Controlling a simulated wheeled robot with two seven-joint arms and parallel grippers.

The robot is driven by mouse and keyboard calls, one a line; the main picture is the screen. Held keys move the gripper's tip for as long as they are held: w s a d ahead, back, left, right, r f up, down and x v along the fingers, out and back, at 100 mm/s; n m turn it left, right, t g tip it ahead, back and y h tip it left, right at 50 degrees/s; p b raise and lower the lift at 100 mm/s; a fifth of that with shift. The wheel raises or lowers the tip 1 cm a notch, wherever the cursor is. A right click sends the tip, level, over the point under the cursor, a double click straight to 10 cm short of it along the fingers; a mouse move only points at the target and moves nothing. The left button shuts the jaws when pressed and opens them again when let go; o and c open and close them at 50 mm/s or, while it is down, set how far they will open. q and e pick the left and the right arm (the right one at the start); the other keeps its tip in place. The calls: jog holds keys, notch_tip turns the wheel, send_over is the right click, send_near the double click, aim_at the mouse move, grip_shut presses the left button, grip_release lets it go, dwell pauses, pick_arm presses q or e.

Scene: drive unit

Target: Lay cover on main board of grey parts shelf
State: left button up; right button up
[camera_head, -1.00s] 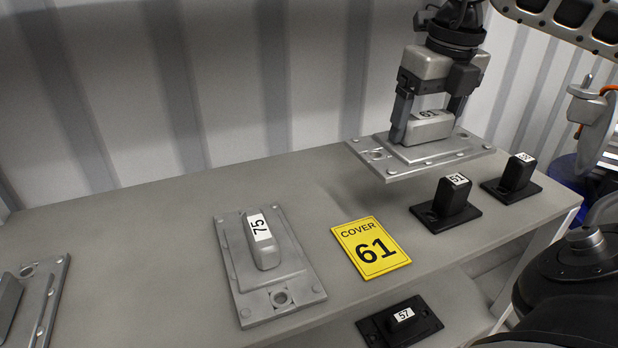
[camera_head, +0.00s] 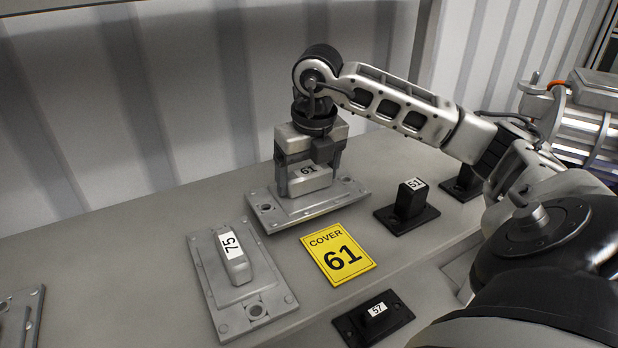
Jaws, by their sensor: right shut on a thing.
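The grey cover 61 (camera_head: 325,202) is a flat plate with a raised handle labelled 61. My right gripper (camera_head: 308,183) is shut on its handle, with a finger on either side. The plate is low over the main board (camera_head: 130,221) of the grey shelf, behind the yellow card (camera_head: 338,252) that reads COVER 61. I cannot tell whether the plate touches the board. My left gripper is not in view.
Grey cover 75 (camera_head: 268,305) lies left of the card. Black part 51 (camera_head: 408,205) and another black part (camera_head: 462,183) stand to the right. Black part 57 (camera_head: 373,318) is on a lower level in front. Another grey plate (camera_head: 20,318) is at the left edge.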

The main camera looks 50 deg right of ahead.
notch_tip(320, 180, down, 2)
jog(key=shift+d+f, duration=0.1)
jog(key=shift+f, duration=0.15)
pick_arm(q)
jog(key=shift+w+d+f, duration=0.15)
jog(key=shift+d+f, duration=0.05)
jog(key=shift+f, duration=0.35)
pick_arm(e)
jog(key=shift+f, duration=0.1)
pick_arm(q)
jog(key=shift+b, duration=0.3)
pick_arm(e)
jog(key=shift+f, duration=0.1)
jog(key=o, duration=1.3)
